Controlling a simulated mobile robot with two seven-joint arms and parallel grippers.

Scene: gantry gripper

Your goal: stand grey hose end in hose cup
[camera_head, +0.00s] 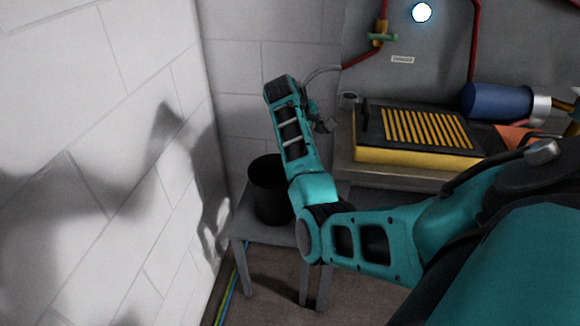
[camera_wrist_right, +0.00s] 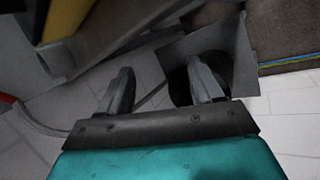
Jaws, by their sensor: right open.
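A thin grey hose (camera_head: 322,70) curves left from a red pipe and drops behind my right forearm in the head view. It also shows at the left edge of the right wrist view (camera_wrist_right: 42,125), running in beside my gripper. A small grey cup with a dark opening (camera_head: 349,97), which looks like the hose cup, stands at the bench's back left corner. My right gripper (camera_head: 327,124) is left of the bench, a little below the cup in the picture. My left gripper is not in view.
A black bucket (camera_head: 265,185) stands on a grey stool (camera_head: 250,228) below my right forearm. The bench (camera_head: 345,176) bears a black and yellow grated tray (camera_head: 400,153) and a blue cylinder (camera_head: 495,101). A block wall (camera_head: 110,150) closes the left side.

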